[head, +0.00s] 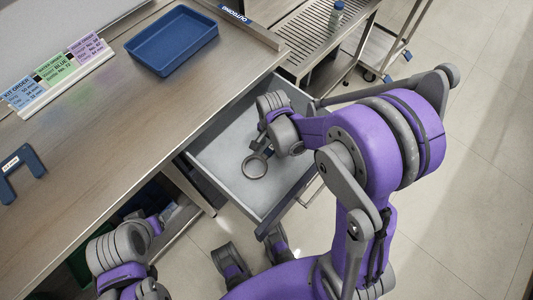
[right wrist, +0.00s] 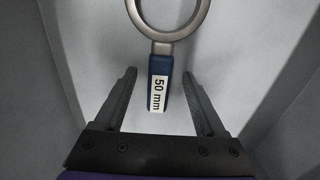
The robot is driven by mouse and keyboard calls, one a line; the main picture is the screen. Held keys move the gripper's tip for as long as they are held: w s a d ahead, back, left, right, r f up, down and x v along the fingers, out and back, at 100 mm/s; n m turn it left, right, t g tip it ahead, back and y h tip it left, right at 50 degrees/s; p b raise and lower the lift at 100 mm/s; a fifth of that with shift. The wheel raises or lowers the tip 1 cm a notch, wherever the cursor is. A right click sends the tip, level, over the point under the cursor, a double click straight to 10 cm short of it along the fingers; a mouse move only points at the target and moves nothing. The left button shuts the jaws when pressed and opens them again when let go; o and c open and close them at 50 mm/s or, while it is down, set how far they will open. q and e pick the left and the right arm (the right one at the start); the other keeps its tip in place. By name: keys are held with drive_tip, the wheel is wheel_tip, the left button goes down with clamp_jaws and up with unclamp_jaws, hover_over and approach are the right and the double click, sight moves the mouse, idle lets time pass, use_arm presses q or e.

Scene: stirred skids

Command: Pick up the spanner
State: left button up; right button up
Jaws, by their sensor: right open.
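The spanner (head: 254,167) lies in the open drawer, its grey ring showing in the head view. In the right wrist view the spanner (right wrist: 162,48) has a ring at the top and a blue handle with a white "50 mm" label. My right gripper (right wrist: 159,74) is open, with one finger on each side of the handle and a gap on both sides. In the head view my right gripper (head: 264,148) is down in the drawer, partly hiding the handle. My left arm shows at the lower left, but its gripper fingers cannot be made out.
The drawer (head: 225,160) has raised walls close around my right gripper. On the worktop are a blue tray (head: 172,41), order cards (head: 55,75) in a holder and a dark blue bracket (head: 22,170). A slatted rack with a bottle (head: 336,16) stands behind.

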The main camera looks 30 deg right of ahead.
sight(271, 148)
drive_tip(key=shift+f, duration=0.3)
clamp_jaws()
drive_tip(key=shift+r, duration=0.15)
wheel_tip(271, 148, up, 10)
drive_tip(key=p, duration=0.2)
idle(0.4)
